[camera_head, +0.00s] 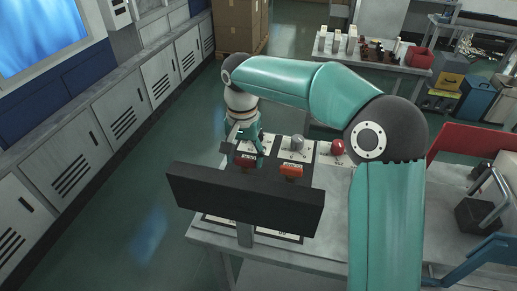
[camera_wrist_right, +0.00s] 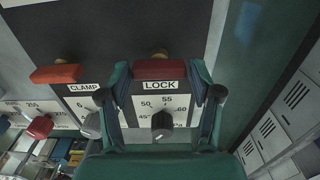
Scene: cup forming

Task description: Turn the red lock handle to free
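The red lock handle (camera_wrist_right: 160,70) lies crosswise above the LOCK label (camera_wrist_right: 158,86) on the dark panel in the right wrist view. My right gripper (camera_wrist_right: 161,73) reaches to it with one finger on either side, close to its ends. The fingers are spread wide, and I see no clear squeeze on the handle. In the head view my right gripper (camera_head: 248,141) is over the red lock handle (camera_head: 245,161) and partly hides it. My left gripper is not in view.
An orange-red clamp handle (camera_wrist_right: 57,73) sits left of the lock handle in the wrist view. A dark knob (camera_wrist_right: 162,122) on a dial is below LOCK. A red knob (camera_head: 338,147) is further right in the head view. A dark bar-shaped panel (camera_head: 245,200) stands in front.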

